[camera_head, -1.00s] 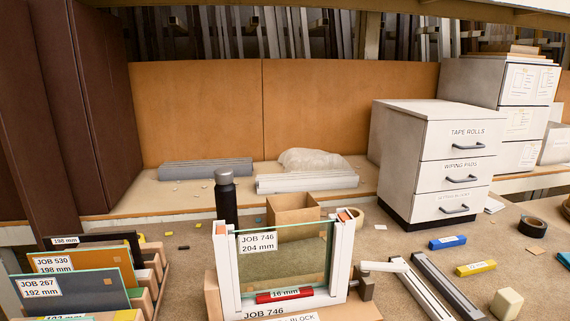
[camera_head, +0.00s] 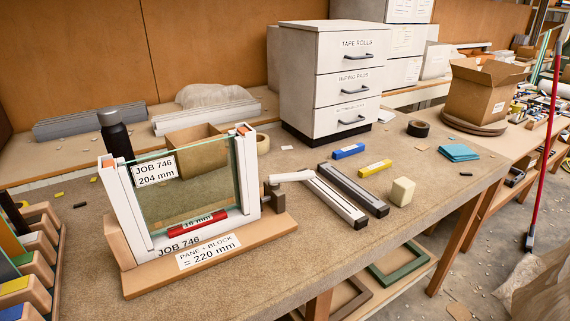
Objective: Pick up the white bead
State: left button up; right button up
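The white bead (camera_head: 336,203) is a long straight white strip with a dark end. It lies on the bench in the middle of the view, slanting from upper left to lower right. A dark grey bead (camera_head: 354,190) of similar shape lies just to its right, nearly parallel, with a narrow gap between them. The far end of the white bead is close to the pale lever (camera_head: 291,176) of the press frame; I cannot tell whether they touch. Neither of my grippers is in view.
The white frame with a glass pane (camera_head: 190,185) stands left on a wooden base (camera_head: 207,265). A cream block (camera_head: 401,192), yellow block (camera_head: 375,168) and blue block (camera_head: 348,151) lie right of the beads. The drawer cabinet (camera_head: 325,85) stands behind. Bench (camera_head: 290,265) in front of the beads is clear.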

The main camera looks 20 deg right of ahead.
aim_at(352, 215)
jog(key=u, duration=0.4)
jog(key=l+u, duration=0.4)
jog(key=k+l+u, duration=0.15)
jog(key=l+u, duration=0.3)
jog(key=k+l+u, duration=0.15)
jog(key=u, duration=0.25)
jog(key=l, duration=0.1)
